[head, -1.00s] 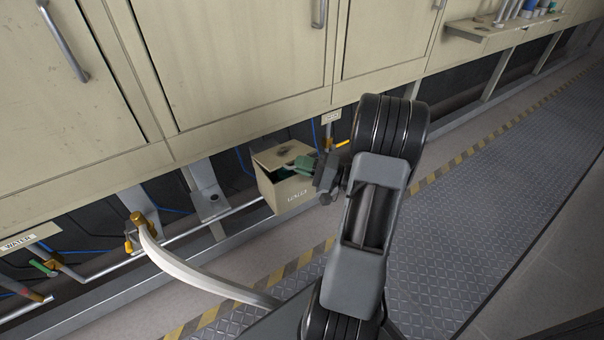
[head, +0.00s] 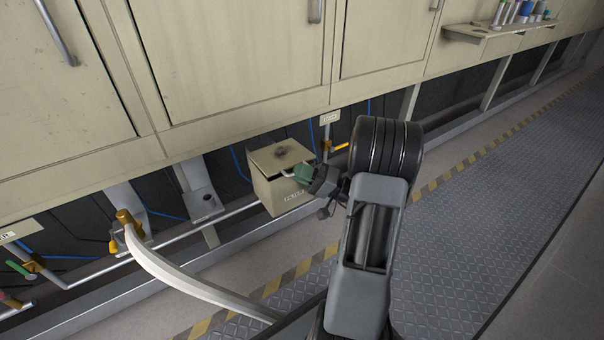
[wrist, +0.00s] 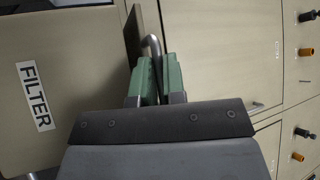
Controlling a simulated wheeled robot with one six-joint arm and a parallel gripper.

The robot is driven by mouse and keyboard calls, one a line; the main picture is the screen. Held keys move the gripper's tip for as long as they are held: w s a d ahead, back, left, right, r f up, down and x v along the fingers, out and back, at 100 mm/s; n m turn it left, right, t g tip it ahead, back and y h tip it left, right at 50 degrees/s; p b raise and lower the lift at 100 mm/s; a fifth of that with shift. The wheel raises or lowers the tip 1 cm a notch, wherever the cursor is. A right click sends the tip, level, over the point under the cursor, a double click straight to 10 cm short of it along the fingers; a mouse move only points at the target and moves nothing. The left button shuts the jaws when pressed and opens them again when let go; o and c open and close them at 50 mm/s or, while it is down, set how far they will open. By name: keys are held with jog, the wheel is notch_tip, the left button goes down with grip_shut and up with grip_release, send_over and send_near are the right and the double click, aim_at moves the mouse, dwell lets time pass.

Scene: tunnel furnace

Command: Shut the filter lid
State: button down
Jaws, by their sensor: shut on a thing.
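The filter box (head: 283,197) is a beige box below the cabinets in the head view. In the wrist view its front (wrist: 55,80) carries a FILTER label. Its lid (head: 277,152), with a dark smudge on top, lies low over the box. The lid's edge (wrist: 134,38) shows in the wrist view beside a narrow dark gap, so whether it is fully seated is unclear. My gripper (head: 303,174) has green fingers and is at the lid's front side. In the wrist view my gripper (wrist: 157,75) is shut on the lid's bent metal handle (wrist: 152,43).
Beige cabinet doors (head: 230,60) hang just above the box. A pale curved hose (head: 190,280) crosses the front left. The patterned walkway (head: 480,200) is clear.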

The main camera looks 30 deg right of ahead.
jog(key=c, duration=1.5)
grip_release()
jog(key=shift+w+f, duration=0.1)
jog(key=shift+w, duration=0.1)
jog(key=p+v, duration=0.2)
jog(key=v, duration=1.2)
jog(key=a+r+n+g+h+p, duration=0.45)
jog(key=a+r+g+p, duration=1.15)
jog(key=a+r+p, duration=0.65)
jog(key=s+r+t+h+p, duration=0.1)
jog(key=r+h+p, duration=0.2)
jog(key=r+p, duration=0.2)
jog(key=s+a+r+n+t+h+p, duration=0.1)
jog(key=r+h+p, duration=0.3)
jog(key=r, duration=0.6)
jog(key=s+a+r+t+h+p, duration=0.1)
jog(key=r+t+h+p, duration=0.1)
jog(key=r+p, duration=0.5)
jog(key=shift+s+a+r+n+h, duration=0.2)
jog(key=shift+r+h, duration=0.3)
jog(key=shift+h, duration=0.35)
